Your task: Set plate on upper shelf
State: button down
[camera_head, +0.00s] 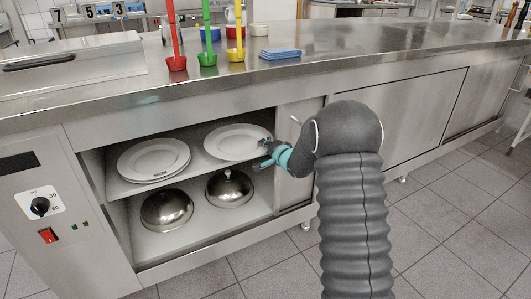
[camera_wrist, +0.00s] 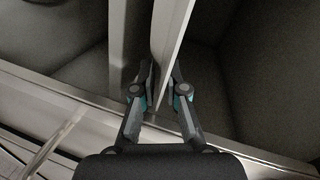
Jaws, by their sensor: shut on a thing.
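A white plate (camera_head: 235,142) is inside the open cabinet at the level of the upper shelf (camera_head: 198,164), on its right side. My gripper (camera_head: 267,153) is shut on the plate's right rim. In the wrist view the plate (camera_wrist: 170,45) shows edge-on as a thin pale strip between my fingers (camera_wrist: 163,80). I cannot tell whether its underside touches the shelf. Other white plates (camera_head: 153,158), seemingly stacked, lie on the left of the upper shelf, a small gap from the held plate.
Two metal domes (camera_head: 167,209) (camera_head: 229,188) stand on the lower shelf. A sliding door (camera_head: 298,125) bounds the opening on the right, close to my gripper.

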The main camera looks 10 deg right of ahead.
jog(key=shift+w+r, duration=0.1)
jog(key=shift+w, duration=0.25)
jog(key=shift+f, duration=1.7)
jog(key=shift+f, duration=0.1)
jog(key=c, duration=1.2)
grip_release()
jog(key=shift+s+f, duration=0.1)
